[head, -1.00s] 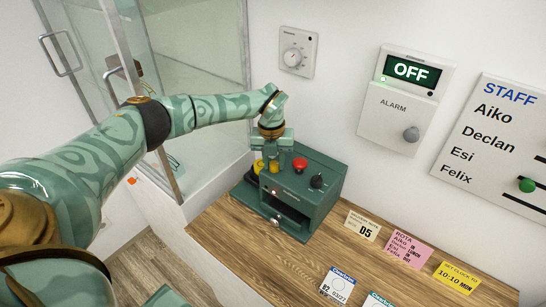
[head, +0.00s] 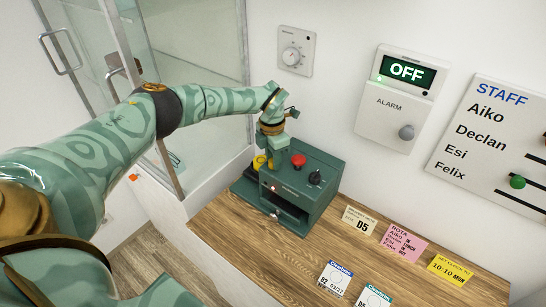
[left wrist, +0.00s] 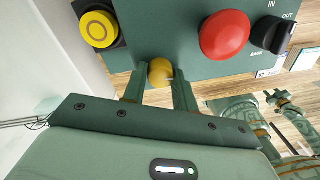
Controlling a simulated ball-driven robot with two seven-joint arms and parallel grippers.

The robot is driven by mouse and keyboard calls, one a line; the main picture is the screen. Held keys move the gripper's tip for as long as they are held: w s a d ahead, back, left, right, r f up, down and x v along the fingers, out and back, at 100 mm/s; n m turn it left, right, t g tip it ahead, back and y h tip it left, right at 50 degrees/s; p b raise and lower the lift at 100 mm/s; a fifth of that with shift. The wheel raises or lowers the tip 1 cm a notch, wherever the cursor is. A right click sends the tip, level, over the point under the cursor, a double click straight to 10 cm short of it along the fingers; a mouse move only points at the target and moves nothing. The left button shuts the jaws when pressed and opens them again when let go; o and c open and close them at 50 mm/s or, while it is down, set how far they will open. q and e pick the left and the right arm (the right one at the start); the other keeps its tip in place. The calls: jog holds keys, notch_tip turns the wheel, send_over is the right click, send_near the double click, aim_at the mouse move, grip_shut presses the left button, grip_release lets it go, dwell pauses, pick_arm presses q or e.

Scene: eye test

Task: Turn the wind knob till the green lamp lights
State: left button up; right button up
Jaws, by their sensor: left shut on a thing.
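The dark green box (head: 325,193) stands on the wooden counter against the wall. My left gripper (head: 269,160) reaches down onto the left part of its top. In the left wrist view, its two fingers (left wrist: 160,88) are shut on a small round yellow knob (left wrist: 160,70), taken as the wind knob; no label on it is readable. The knob is mostly hidden in the head view. A small reddish light (head: 273,187) shows on the box front; I see no lit green lamp on the box. My right gripper is not in view.
Close to the fingers are a yellow button (left wrist: 99,28), a red mushroom button (left wrist: 224,36) and a black selector knob (left wrist: 272,33). A glass-doored enclosure (head: 195,80) stands left. The alarm panel (head: 390,116) reads OFF, with a small green light. Cards (head: 405,242) lie on the counter.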

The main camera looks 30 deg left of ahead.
pick_arm(q)
jog(key=m, duration=0.5)
jog(key=shift+w+m, duration=0.1)
jog(key=shift+m, duration=0.2)
jog(key=m, duration=0.6)
jog(key=shift+y+b, duration=0.3)
jog(key=m, duration=0.5)
jog(key=shift+r+m, duration=0.1)
jog(key=shift+m, duration=0.3)
jog(key=m, duration=0.6)
jog(key=shift+y, duration=0.3)
jog(key=shift+m, duration=1)
jog(key=shift+m+b, duration=0.5)
jog(key=shift+m, duration=0.3)
jog(key=shift+m+b, duration=1.4)
jog(key=shift+m, duration=0.1)
